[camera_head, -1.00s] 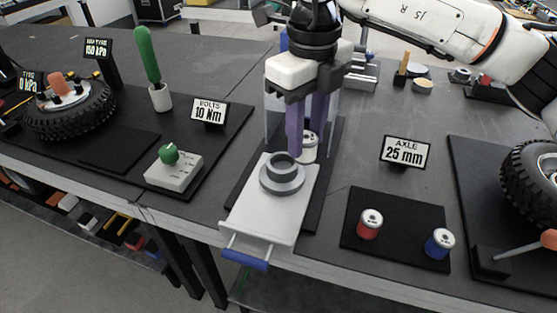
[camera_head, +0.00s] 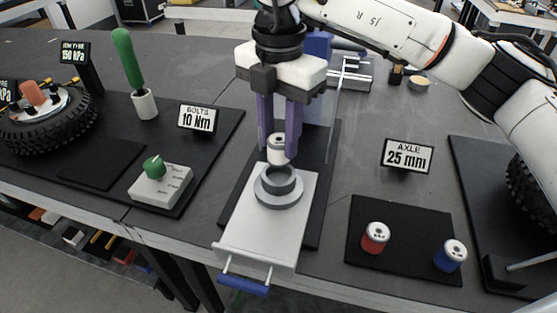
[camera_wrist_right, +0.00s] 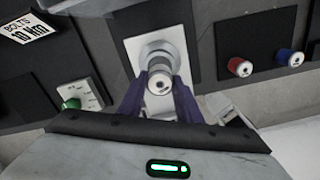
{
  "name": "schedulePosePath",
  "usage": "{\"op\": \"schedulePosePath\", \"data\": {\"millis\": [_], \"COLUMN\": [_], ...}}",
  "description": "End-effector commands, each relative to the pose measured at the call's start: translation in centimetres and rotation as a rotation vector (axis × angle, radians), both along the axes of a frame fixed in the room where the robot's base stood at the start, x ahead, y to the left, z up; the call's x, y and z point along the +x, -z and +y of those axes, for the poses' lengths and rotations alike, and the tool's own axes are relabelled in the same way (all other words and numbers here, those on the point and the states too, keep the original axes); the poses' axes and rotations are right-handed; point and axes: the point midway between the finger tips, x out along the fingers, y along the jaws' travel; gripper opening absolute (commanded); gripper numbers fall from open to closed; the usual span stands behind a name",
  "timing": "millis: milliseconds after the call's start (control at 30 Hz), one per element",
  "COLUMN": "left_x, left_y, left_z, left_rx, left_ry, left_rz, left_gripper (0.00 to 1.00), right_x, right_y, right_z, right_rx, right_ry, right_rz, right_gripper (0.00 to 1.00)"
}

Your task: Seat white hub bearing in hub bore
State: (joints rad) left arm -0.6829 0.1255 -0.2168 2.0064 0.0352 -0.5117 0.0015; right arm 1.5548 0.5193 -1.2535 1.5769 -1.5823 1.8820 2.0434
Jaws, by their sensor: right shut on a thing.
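My right gripper (camera_head: 281,150) is shut on the white bearing (camera_head: 277,148), held upright between its purple fingers. The grey hub (camera_head: 278,197) with its round open bore sits on a light sliding plate (camera_head: 262,232). In the head view the bearing appears just above and behind the bore, apart from it. In the right wrist view the bearing (camera_wrist_right: 159,84) is between the fingers and overlaps the near part of the hub (camera_wrist_right: 158,50). The exact height gap cannot be told. My left gripper is not in view.
A red bearing (camera_head: 375,238) and a blue bearing (camera_head: 450,255) stand on a black mat at right. An axle sign (camera_head: 407,156) reads 25 mm. A grey dial box (camera_head: 160,186), a green-handled tool (camera_head: 129,62) and a tyre (camera_head: 45,120) are at left. The plate has a blue handle (camera_head: 243,284).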

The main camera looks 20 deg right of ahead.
Motion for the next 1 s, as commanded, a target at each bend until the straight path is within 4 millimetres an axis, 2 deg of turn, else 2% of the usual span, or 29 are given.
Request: {"op": "schedulePosePath", "data": {"millis": [233,433,800,833,933,1000], "left_x": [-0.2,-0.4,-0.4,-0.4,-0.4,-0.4], "left_y": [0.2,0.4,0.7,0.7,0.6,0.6], "left_z": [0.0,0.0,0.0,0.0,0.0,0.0], "left_rx": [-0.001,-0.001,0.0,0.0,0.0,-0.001], "left_ry": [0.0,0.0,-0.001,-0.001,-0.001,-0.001], "left_rz": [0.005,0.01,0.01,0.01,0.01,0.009], "left_gripper": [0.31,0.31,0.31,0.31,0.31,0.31], "right_x": [0.0,0.0,0.0,0.0,0.0,0.0], "right_y": [2.2,4.9,5.5,5.5,5.4,5.4], "right_z": [0.0,0.0,0.0,0.0,0.0,0.0], "right_rx": [0.0,0.0,0.001,0.001,0.001,0.001], "right_ry": [-0.001,-0.002,-0.003,-0.003,-0.003,-0.003], "right_rz": [0.0,0.0,-0.002,-0.002,-0.002,-0.001], "right_gripper": [0.08,0.08,0.08,0.33,0.5,0.5]}}
